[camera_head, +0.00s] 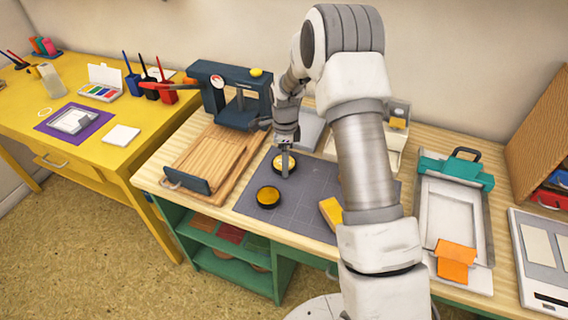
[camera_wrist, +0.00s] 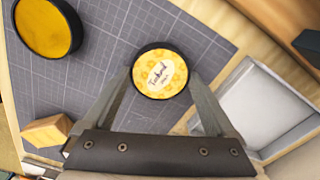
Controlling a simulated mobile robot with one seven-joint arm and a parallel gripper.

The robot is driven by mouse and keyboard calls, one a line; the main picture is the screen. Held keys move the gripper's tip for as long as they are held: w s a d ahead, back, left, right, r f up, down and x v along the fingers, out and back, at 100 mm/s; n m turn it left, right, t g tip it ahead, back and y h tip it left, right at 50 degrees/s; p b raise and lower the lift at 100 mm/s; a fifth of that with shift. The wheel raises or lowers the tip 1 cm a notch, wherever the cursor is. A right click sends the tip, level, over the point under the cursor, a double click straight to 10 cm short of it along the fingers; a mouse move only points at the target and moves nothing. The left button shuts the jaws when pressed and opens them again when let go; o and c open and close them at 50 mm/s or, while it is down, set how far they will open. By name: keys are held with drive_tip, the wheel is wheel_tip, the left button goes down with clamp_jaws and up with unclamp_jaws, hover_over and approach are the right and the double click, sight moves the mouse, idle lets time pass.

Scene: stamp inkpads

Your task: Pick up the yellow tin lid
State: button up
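The yellow tin lid (camera_wrist: 160,74) is round, with a dark rim and a pale yellow flowered label with writing. It lies flat on the grey cutting mat (camera_wrist: 100,45), and shows in the head view (camera_head: 279,160) partly hidden by a finger. My gripper (camera_wrist: 160,78) is open, its two fingers down on either side of the lid. I cannot tell whether they touch its rim. In the head view my gripper (camera_head: 285,172) reaches down from above. A round black tin with a plain yellow pad (camera_wrist: 46,27) lies apart, nearer the front of the mat (camera_head: 268,196).
A yellow-orange block (camera_head: 330,212) lies on the mat, partly behind my arm. A wooden board (camera_head: 215,160) and a dark press (camera_head: 235,95) stand to the left. A pale tray (camera_wrist: 250,105) lies beside the mat. The mat's front left is clear.

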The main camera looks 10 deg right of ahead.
drive_tip(key=c, duration=0.5)
